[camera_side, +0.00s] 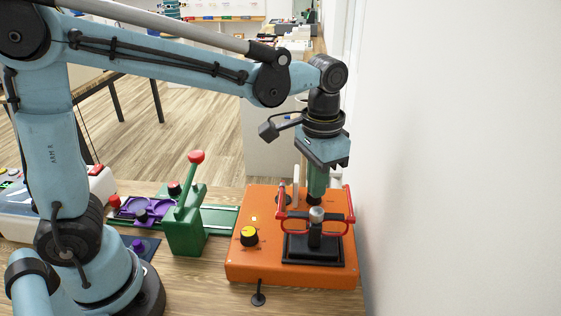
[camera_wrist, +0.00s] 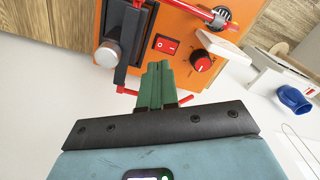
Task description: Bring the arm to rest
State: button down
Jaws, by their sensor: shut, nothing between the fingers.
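My gripper (camera_side: 316,192) hangs downward at the right end of my arm, over or behind the back part of an orange box (camera_side: 292,276); the side view does not settle which. Its green fingers are together with nothing between them, as the wrist view (camera_wrist: 157,70) also shows. The box carries a black stand (camera_side: 313,250) with a silver knob (camera_side: 317,214) and red handles (camera_side: 348,225). In the wrist view the fingers point toward the orange box (camera_wrist: 185,22), beside the black stand (camera_wrist: 127,62). I cannot tell whether they touch it.
A green block (camera_side: 187,233) with a red-topped lever (camera_side: 196,157) stands left of the orange box. Purple parts (camera_side: 140,208) lie further left. The white wall (camera_side: 460,160) is close on the right. A blue object (camera_wrist: 294,100) shows at the right in the wrist view.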

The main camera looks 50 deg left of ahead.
jog(key=s+a+n+t, duration=0.3)
jog(key=s+a+t, duration=0.4)
jog(key=a, duration=0.3)
jog(key=shift+s+a, duration=0.2)
jog(key=shift+s, duration=0.2)
jog(key=shift+r, duration=0.15)
jog(key=w+d+r+m+g+h, duration=0.1)
jog(key=w+d+r+m+g, duration=0.5)
jog(key=w+d+m+g, duration=0.2)
jog(key=shift+w+d+r+m, duration=0.2)
jog(key=shift+w+d+m, duration=0.3)
jog(key=shift+w, duration=0.15)
